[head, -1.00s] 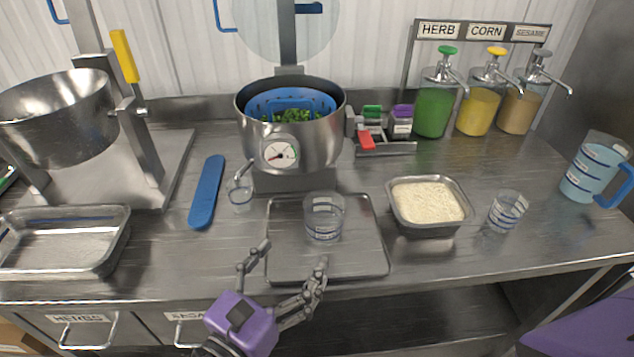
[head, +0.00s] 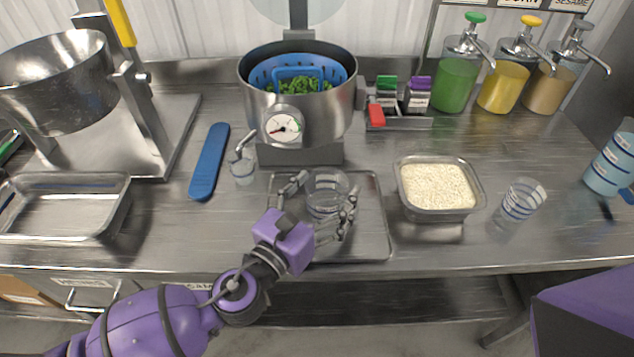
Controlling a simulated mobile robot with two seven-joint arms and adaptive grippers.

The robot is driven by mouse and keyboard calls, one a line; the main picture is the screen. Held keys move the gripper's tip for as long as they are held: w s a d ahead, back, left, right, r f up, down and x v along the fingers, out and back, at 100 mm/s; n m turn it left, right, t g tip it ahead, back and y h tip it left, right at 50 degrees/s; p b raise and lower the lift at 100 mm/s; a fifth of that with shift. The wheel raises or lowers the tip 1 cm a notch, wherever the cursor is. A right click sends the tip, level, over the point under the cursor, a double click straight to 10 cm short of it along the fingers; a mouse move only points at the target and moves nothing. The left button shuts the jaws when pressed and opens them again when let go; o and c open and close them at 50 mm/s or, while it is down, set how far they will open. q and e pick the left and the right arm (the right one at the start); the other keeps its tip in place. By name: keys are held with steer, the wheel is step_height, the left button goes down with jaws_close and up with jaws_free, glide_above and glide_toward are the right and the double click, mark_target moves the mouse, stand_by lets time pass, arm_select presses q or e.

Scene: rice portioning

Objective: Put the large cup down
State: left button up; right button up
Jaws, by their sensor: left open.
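A clear cup with blue markings (head: 326,196), the larger-looking one, stands upright on the shallow metal tray (head: 372,240). It looks empty. My left gripper (head: 319,207) is open, with its fingers on either side of this cup. Whether the fingers touch it, I cannot tell. Another clear cup with blue markings (head: 520,203) stands to the right on the counter. A small clear cup (head: 243,170) with a metal handle in it stands left of the tray. My right gripper is not in view.
A pan of rice (head: 438,189) sits right of the tray. A pot with a blue basket (head: 298,100) stands behind it. A blue paddle (head: 210,162) and an empty metal pan (head: 62,207) lie left. A blue jug (head: 612,165) stands far right. Counter in front is clear.

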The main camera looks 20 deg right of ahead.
arm_select(q)
steer(key=shift+w+d, duration=0.15)
steer(key=shift+d, duration=0.1)
steer(key=c, duration=1.3)
